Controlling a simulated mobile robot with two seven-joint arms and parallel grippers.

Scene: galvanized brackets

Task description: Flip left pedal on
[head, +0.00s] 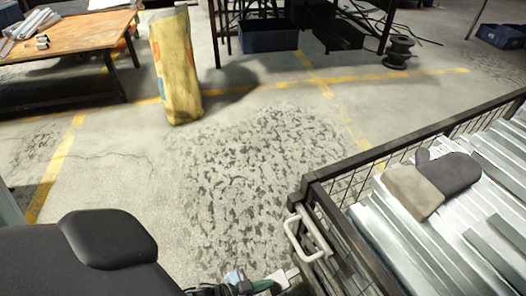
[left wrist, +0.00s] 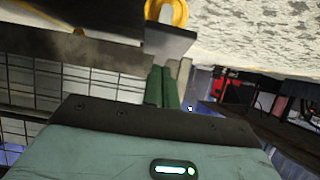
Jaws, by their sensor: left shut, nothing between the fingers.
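No pedal can be made out for certain in either view. My left gripper (head: 282,280) is low at the bottom edge of the head view, beside the corner of a dark wire-mesh cage. A pale loop handle (head: 308,235) on that cage is just above and right of it. In the left wrist view the gripper's green and grey fingers (left wrist: 168,84) are together with nothing between them. My right gripper is in neither view.
The cage (head: 335,170) holds long galvanized brackets (head: 480,225) and a grey-brown glove (head: 430,180). A yellow sack (head: 175,65) stands on the floor, near a wooden table (head: 75,35) at the upper left. A blue bin (head: 268,37) is farther back. The middle floor is clear.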

